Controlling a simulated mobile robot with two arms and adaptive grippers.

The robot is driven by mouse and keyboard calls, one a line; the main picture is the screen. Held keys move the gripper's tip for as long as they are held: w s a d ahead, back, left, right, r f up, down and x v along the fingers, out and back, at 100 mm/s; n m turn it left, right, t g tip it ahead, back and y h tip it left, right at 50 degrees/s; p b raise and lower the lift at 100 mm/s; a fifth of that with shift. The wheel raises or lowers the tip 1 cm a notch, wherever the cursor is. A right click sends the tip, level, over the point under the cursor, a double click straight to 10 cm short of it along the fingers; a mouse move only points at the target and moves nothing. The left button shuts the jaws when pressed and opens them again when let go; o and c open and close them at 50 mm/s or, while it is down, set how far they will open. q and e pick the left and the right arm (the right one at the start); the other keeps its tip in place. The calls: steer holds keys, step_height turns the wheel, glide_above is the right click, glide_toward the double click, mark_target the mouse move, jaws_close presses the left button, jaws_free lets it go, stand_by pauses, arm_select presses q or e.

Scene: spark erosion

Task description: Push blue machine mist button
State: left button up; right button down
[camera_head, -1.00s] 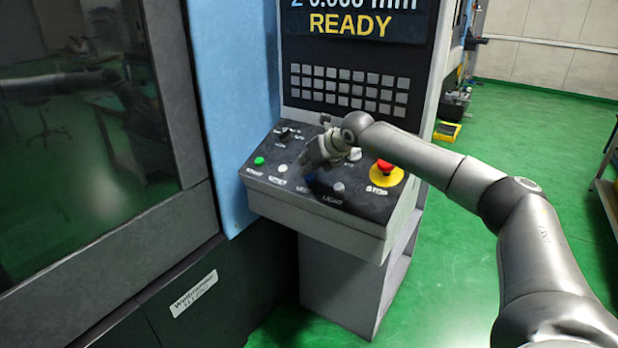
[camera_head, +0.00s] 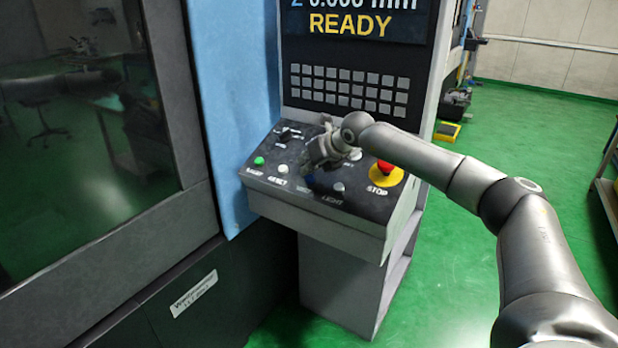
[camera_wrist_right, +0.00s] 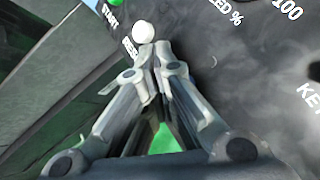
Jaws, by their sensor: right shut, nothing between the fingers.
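The blue machine (camera_head: 222,100) has a dark sloping control panel (camera_head: 372,207) with several buttons. No mist label is readable; the button between the white reset button (camera_head: 283,169) and the grey light button (camera_head: 339,187) is hidden behind my right gripper (camera_head: 308,172). That gripper is shut and empty, low over the panel. In the right wrist view, its closed fingertips (camera_wrist_right: 150,62) appear just below the white reset button (camera_wrist_right: 143,32); I cannot tell whether they touch the panel. My left gripper is not in view.
A green start button (camera_head: 259,161) is at the panel's left. A red stop button (camera_head: 385,166) on a yellow disc stands right of my gripper. A dark selector knob (camera_head: 285,132) is behind. A keypad (camera_head: 348,88) and a screen reading READY (camera_head: 350,24) rise above.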

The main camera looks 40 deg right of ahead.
steer(key=shift+w+d+f, duration=0.1)
steer(key=shift+d+f, duration=0.05)
steer(key=shift+f, duration=0.2)
steer(key=shift+d+f+b, duration=0.1)
steer(key=shift+f+b, duration=0.2)
steer(key=shift+b, duration=0.2)
steer(key=shift+r, duration=0.1)
stand_by(0.4)
steer(key=shift+a+r+p, duration=0.3)
steer(key=shift+r, duration=0.3)
step_height(320, 180, up, 6)
steer(key=s+a+p, duration=0.1)
steer(key=a+p, duration=0.1)
steer(key=shift+a+f, duration=0.2)
steer(key=shift+f, duration=0.05)
stand_by(0.4)
